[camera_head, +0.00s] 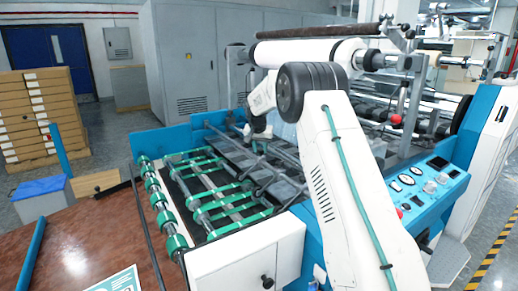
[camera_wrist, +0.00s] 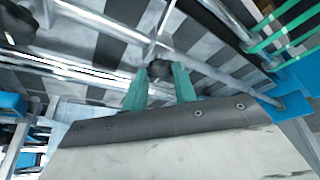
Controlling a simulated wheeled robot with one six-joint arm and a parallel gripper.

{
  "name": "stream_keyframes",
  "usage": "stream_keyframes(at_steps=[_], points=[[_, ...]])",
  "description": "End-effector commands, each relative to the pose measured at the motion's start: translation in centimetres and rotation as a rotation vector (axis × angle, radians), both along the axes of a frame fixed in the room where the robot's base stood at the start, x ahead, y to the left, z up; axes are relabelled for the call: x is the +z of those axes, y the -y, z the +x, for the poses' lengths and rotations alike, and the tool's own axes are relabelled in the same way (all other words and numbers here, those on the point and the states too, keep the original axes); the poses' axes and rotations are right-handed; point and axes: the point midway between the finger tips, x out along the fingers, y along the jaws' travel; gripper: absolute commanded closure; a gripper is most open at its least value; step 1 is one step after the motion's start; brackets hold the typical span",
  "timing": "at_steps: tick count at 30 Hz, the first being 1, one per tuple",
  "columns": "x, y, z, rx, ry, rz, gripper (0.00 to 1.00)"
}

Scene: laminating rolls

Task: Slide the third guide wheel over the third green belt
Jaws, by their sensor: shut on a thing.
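In the wrist view my gripper (camera_wrist: 159,76) has two green fingers closed on a small dark round piece, which looks like a guide wheel (camera_wrist: 158,68). A thin metal rod runs up from this wheel, beside a long silver bar. Green belts (camera_wrist: 284,33) show at the top right of the wrist view, apart from the held wheel. In the head view the green belts (camera_head: 215,187) run over rollers on the feeding table. My arm hides part of the machine there, and the fingers cannot be made out. Which belt is the third I cannot tell.
Another dark round piece (camera_wrist: 16,22) sits close by at the upper left of the wrist view. Silver cross bars (camera_head: 245,150) lie over the grey slats. A white roll (camera_head: 310,51) and a control panel (camera_head: 420,184) flank my arm. A brown table (camera_head: 90,240) stands at the front left.

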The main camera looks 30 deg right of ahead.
Motion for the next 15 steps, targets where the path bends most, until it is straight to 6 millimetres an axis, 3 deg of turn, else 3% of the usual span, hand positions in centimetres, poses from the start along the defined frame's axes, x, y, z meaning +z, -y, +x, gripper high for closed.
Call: stream_keyframes(at_steps=[5, 6, 8, 15], points=[[0.0, -0.2, 0.1, 0.004, -0.002, -0.006, 1.0], [0.0, -0.3, 0.1, 0.005, -0.002, -0.006, 0.7], [0.0, -0.4, 0.1, 0.006, -0.002, -0.006, 0.53], [0.0, -0.9, 0.2, 0.011, -0.002, -0.006, 0.51]])
